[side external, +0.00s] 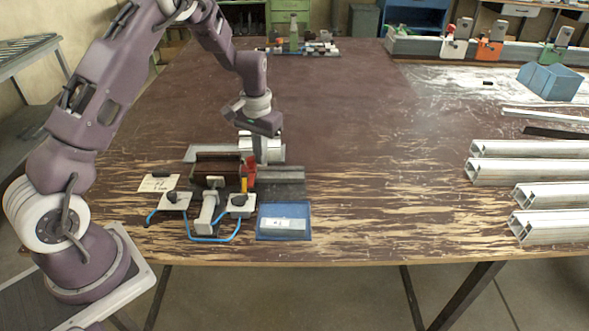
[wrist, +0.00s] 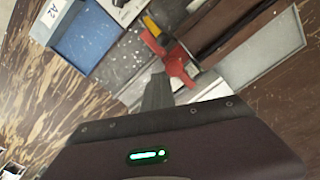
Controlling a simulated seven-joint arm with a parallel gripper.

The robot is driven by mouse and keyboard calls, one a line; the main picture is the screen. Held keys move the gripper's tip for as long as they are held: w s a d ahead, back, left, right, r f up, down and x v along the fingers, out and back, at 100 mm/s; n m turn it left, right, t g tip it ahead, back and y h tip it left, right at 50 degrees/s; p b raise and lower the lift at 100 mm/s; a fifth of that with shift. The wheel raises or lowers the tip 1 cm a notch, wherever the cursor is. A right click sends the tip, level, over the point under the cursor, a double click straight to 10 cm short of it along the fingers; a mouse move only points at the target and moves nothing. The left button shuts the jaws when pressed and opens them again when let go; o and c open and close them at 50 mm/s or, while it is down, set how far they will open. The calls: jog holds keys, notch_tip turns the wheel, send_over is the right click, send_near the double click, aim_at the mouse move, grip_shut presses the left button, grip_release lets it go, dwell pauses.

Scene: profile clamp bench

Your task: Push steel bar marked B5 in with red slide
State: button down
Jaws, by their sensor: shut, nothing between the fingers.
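The red slide (side external: 251,172) stands on the clamp fixture, at the right end of a dark brown channel (side external: 217,170); in the wrist view it shows as a red block (wrist: 178,62) with a yellow part beside it. My gripper (side external: 263,160) points down, shut and empty, just right of the red slide. In the wrist view its fingertips (wrist: 158,85) are close to the slide; I cannot tell whether they touch. No B5 mark is readable, so I cannot tell which bar is B5. A bar marked A2 (wrist: 60,10) lies in the blue tray (wrist: 85,40).
A grey rail (side external: 280,175) runs right from the fixture. Blue hose (side external: 215,238) and black knobs sit in front. The table's middle is clear.

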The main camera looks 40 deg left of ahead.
jog(key=shift+s+a, duration=0.25)
jog(key=shift+s, duration=0.05)
dwell(0.5)
notch_tip(320, 180, up, 7)
jog(key=w+d, duration=0.1)
dwell(0.5)
jog(key=shift+r, duration=0.1)
jog(key=s+d+r+m+t, duration=0.1)
jog(key=s+d+r, duration=0.3)
jog(key=s+r, duration=0.3)
jog(key=s+d+r+t, duration=0.2)
jog(key=s+d+r, duration=0.3)
jog(key=r, duration=0.3)
jog(key=s+d+m+t, duration=0.2)
jog(key=s+d, duration=0.2)
jog(key=s, duration=1.3)
jog(key=shift+d+r+t, duration=0.2)
jog(key=shift+r+t, duration=0.1)
jog(key=shift+r, duration=0.15)
